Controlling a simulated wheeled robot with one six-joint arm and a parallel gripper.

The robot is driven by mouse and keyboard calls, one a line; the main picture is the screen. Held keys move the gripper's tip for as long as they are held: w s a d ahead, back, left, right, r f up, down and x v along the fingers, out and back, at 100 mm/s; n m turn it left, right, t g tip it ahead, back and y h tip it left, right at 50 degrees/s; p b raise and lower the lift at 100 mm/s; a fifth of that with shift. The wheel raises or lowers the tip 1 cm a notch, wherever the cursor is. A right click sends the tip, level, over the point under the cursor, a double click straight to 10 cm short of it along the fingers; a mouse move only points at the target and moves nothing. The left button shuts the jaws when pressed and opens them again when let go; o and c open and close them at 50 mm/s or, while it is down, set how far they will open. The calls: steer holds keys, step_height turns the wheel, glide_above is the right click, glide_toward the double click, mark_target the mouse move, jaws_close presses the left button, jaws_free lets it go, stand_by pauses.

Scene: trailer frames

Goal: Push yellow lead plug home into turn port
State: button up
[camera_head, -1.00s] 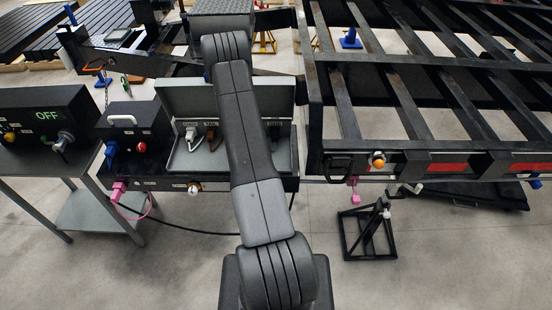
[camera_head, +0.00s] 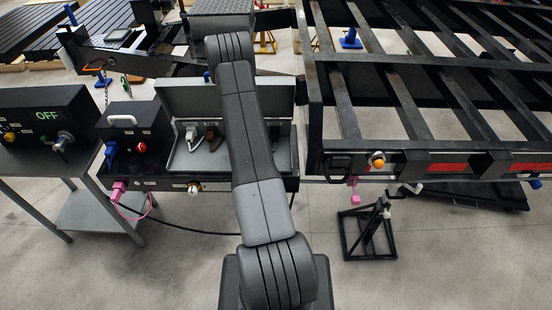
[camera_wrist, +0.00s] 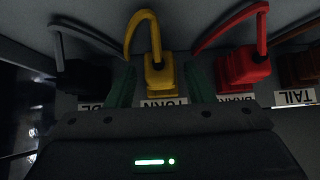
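The yellow lead plug (camera_wrist: 159,74) stands in the wrist view above a label reading TURN (camera_wrist: 163,103), with its yellow cable looping up and left. My gripper (camera_wrist: 160,86) has one green finger on each side of the plug, with visible gaps, so it is open around it. The turn port is hidden under the plug, and I cannot tell how deep the plug sits. In the head view my arm hides the gripper and the yellow plug, in front of the open grey box (camera_head: 180,165).
In the wrist view a red plug (camera_wrist: 240,68) over a partly hidden label and a brown plug (camera_wrist: 302,68) over TAIL are at right. A black plug (camera_wrist: 82,76) is close at left. A white plug (camera_head: 190,133) shows in the grey box. The black trailer frame (camera_head: 314,120) is at right.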

stand_by(0.3)
steer(key=b+v, duration=0.2)
steer(key=v, duration=1.1)
steer(key=shift+s+r, duration=0.25)
steer(key=shift+s, duration=0.05)
steer(key=p+x, duration=0.2)
steer(key=x, duration=1.1)
steer(key=shift+w+f, duration=0.25)
steer(key=shift+w, duration=0.1)
steer(key=shift+s, duration=0.1)
